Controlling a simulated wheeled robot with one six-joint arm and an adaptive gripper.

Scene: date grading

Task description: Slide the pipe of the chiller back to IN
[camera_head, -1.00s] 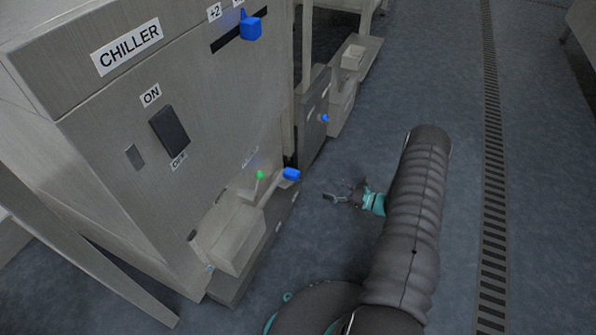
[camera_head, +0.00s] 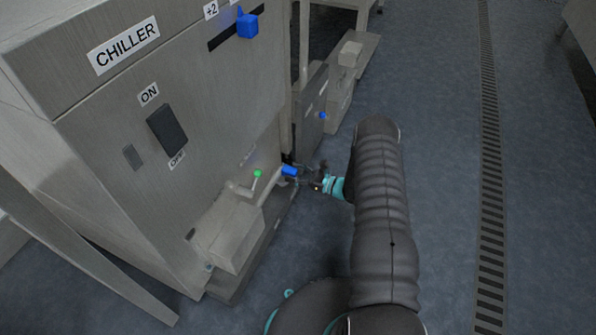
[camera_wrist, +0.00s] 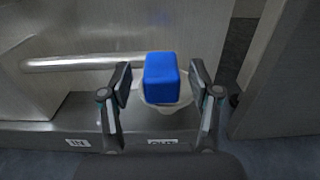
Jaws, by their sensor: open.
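The chiller (camera_head: 100,120) is a grey metal cabinet at the left of the head view. Low on its front is a pipe (camera_head: 270,183) with a blue end (camera_head: 289,171). In the wrist view the silvery pipe (camera_wrist: 80,62) runs level to the left, and its blue block (camera_wrist: 161,78) is nearest to me. The block is above the OUT label (camera_wrist: 162,142), right of the IN label (camera_wrist: 78,143). My gripper (camera_wrist: 160,85) is open, with one finger on each side of the blue block. Gaps show between fingers and block.
A box-like housing (camera_head: 225,235) and a green-tipped part (camera_head: 257,173) sit beside the pipe. A blue slider (camera_head: 247,26) is higher on the cabinet. In the wrist view, a metal panel (camera_wrist: 272,75) stands close at the right. Open floor (camera_head: 430,180) lies to the right.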

